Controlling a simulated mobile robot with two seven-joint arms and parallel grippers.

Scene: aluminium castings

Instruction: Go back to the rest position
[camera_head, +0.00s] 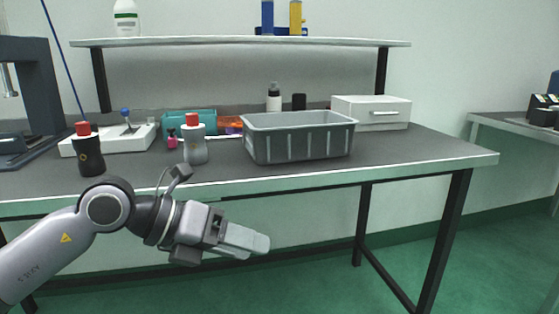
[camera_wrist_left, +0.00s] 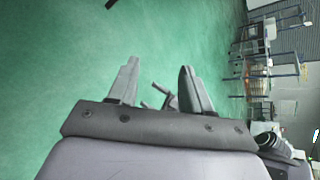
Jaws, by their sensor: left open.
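My left gripper (camera_head: 252,242) hangs in front of the workbench, below the level of its top, with the fingers pointing right. In the left wrist view the two fingers of my left gripper (camera_wrist_left: 157,82) stand apart with nothing between them, over green floor. My left arm comes in from the lower left of the head view. My right gripper does not show in the head view.
A workbench (camera_head: 410,158) carries a grey bin (camera_head: 300,140), a dark bottle (camera_head: 88,155) and a grey bottle (camera_head: 194,145) with red caps, and a white drawer box (camera_head: 370,112). A shelf (camera_head: 240,41) runs above. Green floor (camera_head: 315,285) in front is clear.

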